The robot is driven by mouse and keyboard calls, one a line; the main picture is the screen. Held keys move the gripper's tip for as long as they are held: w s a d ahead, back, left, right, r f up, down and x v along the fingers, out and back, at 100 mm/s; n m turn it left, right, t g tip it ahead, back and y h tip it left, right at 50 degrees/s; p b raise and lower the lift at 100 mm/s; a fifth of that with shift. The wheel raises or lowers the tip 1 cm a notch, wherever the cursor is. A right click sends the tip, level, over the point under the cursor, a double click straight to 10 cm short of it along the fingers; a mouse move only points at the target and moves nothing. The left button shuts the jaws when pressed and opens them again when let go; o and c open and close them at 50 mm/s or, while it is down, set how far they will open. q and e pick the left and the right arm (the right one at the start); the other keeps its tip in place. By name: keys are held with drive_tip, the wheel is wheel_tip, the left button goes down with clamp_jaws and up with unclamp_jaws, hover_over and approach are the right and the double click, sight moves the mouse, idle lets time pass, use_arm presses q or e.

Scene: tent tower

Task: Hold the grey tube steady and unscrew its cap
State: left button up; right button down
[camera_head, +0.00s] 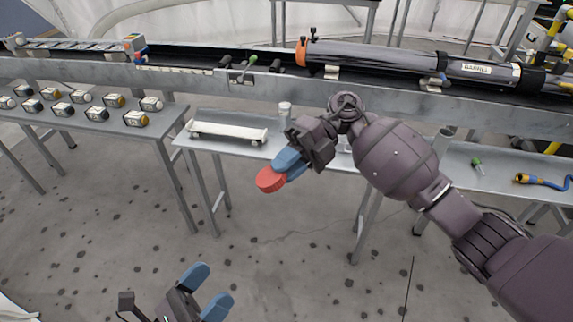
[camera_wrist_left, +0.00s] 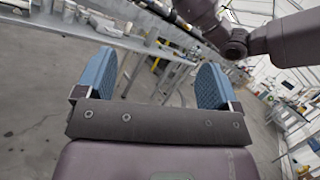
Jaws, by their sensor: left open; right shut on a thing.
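The grey tube (camera_head: 372,57) lies along the metal beam at the back, with an orange end (camera_head: 301,52) at its left. My right gripper (camera_head: 288,165) is shut on a red round cap-like piece (camera_head: 270,180), held in the air in front of the tables, well apart from the tube. I cannot tell whether this piece is the tube's cap. My left gripper (camera_head: 206,291) is open and empty, low at the bottom of the head view. Its two blue fingers stand apart in the left wrist view (camera_wrist_left: 155,85).
A metal beam (camera_head: 215,93) runs across the back. A left table (camera_head: 75,122) holds several small round-ended pieces. A middle table (camera_head: 205,152) holds a white bar (camera_head: 228,132). A blue hose (camera_head: 545,181) lies on the right table. Floor in front is open.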

use_arm(q)
drive_tip(key=s+a+f+m+g+y, duration=0.1)
drive_tip(key=a+f+m+y, duration=0.6)
drive_tip(key=m, duration=0.9)
drive_tip(key=s+a+f+m+g+y, duration=0.2)
drive_tip(key=a+f+m+g+y, duration=0.2)
drive_tip(key=m, duration=1.2)
drive_tip(key=a+f+y, duration=0.3)
drive_tip(key=f, duration=0.1)
drive_tip(key=shift+s+f+m+y, duration=0.3)
drive_tip(key=shift+y, duration=0.1)
drive_tip(key=shift+a, duration=0.1)
